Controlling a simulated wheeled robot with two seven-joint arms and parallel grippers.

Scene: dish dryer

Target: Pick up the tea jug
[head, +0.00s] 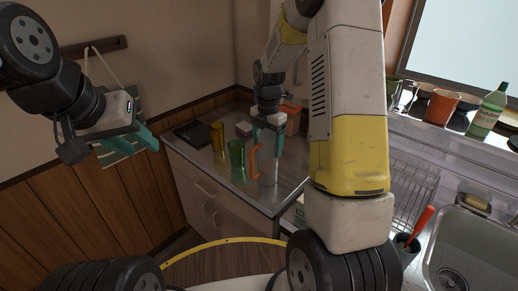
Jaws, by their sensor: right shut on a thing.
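The tea jug (268,172) looks clear, with an orange handle on its left side, and is upright at the front part of the steel counter (225,173). My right gripper (267,150), with teal fingers, points down and is shut on the jug. The fingers hide part of the jug's upper body. I cannot tell whether its base touches the counter. My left gripper (135,143) is raised at the left, away from the jug, in front of the wall. I cannot tell how far its teal fingers are apart.
A green glass (237,154) and an amber glass (217,135) stand left of the jug. A dark tray (192,134) lies at the counter's left. An orange box-like object (292,118) is behind. A dish rack (409,190) and sink (470,255) are at the right.

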